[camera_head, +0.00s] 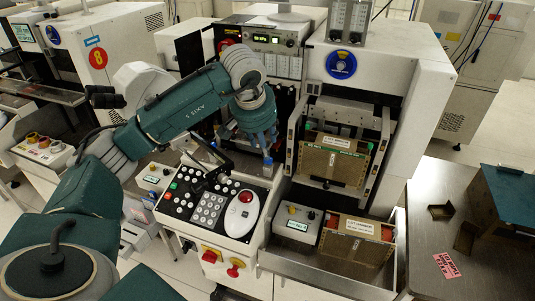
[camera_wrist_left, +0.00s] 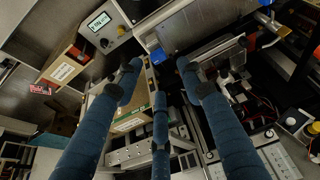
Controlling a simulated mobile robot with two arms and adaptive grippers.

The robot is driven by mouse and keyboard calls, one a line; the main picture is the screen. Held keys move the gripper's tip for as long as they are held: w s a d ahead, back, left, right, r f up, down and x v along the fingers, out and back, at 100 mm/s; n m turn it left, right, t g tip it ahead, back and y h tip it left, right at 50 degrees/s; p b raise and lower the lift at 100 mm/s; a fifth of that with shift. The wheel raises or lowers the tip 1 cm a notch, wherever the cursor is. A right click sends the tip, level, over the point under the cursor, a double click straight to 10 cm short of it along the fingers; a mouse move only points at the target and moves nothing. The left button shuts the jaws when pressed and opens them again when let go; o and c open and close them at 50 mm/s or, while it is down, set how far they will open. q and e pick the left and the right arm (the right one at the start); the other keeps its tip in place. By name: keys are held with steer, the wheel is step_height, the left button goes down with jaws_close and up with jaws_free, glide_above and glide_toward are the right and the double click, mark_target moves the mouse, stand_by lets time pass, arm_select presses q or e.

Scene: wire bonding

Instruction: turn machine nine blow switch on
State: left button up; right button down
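My left gripper (camera_head: 264,150) hangs in front of the machine with a blue round badge (camera_head: 341,64), above its control panel (camera_head: 210,205). The badge's number is not legible. In the left wrist view its three blue fingers (camera_wrist_left: 158,78) are spread, with nothing held. A small white box with a display and a dark knob (camera_head: 298,222) stands right of the panel, below and to the right of the gripper; it also shows in the wrist view (camera_wrist_left: 106,27). A similar box (camera_head: 152,178) stands left of the panel. No switch is clearly labelled as blow. My right gripper is not in view.
A brown magazine (camera_head: 333,163) sits in the machine's front frame, and another (camera_head: 355,247) stands in the metal tray (camera_head: 325,275) below. A steel table (camera_head: 450,220) stands to the right.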

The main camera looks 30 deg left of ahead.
arm_select(q)
steer(key=p+x, duration=0.1)
steer(key=x, duration=0.4)
steer(key=shift+w+f, duration=0.15)
steer(key=shift+f, duration=0.25)
steer(key=shift+w+a+f+p, duration=0.1)
steer(key=shift+w+f+p, duration=0.2)
steer(key=shift+f, duration=0.35)
